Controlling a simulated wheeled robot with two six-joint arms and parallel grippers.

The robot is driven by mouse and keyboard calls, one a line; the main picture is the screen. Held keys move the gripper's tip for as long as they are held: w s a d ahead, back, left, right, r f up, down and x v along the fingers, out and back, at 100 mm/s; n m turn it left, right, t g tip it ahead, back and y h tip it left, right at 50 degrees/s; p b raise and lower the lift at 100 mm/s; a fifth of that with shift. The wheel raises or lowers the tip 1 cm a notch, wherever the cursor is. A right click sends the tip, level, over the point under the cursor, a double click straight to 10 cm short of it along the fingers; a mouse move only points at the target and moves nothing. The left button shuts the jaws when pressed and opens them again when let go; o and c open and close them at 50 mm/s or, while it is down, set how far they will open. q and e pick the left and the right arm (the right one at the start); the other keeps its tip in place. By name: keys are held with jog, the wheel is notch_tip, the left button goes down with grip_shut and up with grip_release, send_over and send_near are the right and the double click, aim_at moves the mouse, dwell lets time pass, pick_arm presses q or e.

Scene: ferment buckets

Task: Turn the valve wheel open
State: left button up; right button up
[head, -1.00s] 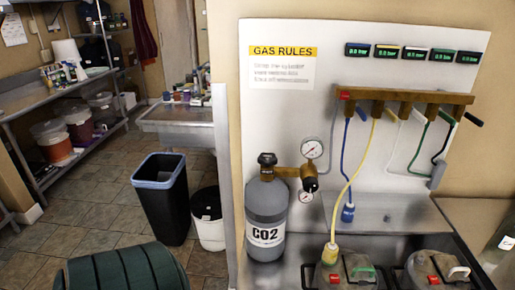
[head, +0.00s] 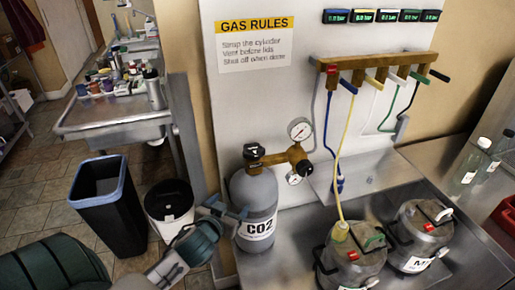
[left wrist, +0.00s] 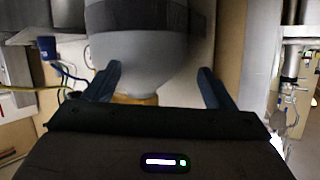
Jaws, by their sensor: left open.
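The valve wheel (head: 253,150) is a black knob on top of the grey CO2 cylinder (head: 255,192), above its brass fitting. The wheel is not visible in that view. My right gripper is not in view.
A pressure gauge (head: 300,129) and brass regulator (head: 293,153) stick out right of the wheel. A black bin (head: 108,215) and a white bucket (head: 168,238) stand on the floor at left. Lidded fermenters (head: 355,255) stand in the steel sink at right.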

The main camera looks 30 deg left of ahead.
aim_at(257, 149)
pick_arm(q)
jog(key=w+r+t, duration=0.1)
jog(key=r, duration=0.2)
jog(key=w+r+t+h, duration=0.1)
jog(key=r+t, duration=0.1)
jog(key=r, duration=0.2)
jog(key=w+d+r+t+h, duration=0.1)
jog(key=r, duration=0.3)
jog(key=shift+w+r+m+t, duration=0.15)
jog(key=shift+w+m+t, duration=0.15)
jog(key=w, duration=0.1)
jog(key=w+p, duration=0.2)
jog(key=shift+w+r, duration=0.3)
jog(key=w+p, duration=0.1)
jog(key=w, duration=0.2)
jog(key=w+p, duration=0.1)
jog(key=w, duration=0.1)
jog(key=shift+w+a+f+p, duration=0.2)
jog(key=shift+w+a+p, duration=0.1)
jog(key=shift+p, duration=0.05)
jog(key=shift+w+f, duration=0.15)
jog(key=shift+w, duration=0.4)
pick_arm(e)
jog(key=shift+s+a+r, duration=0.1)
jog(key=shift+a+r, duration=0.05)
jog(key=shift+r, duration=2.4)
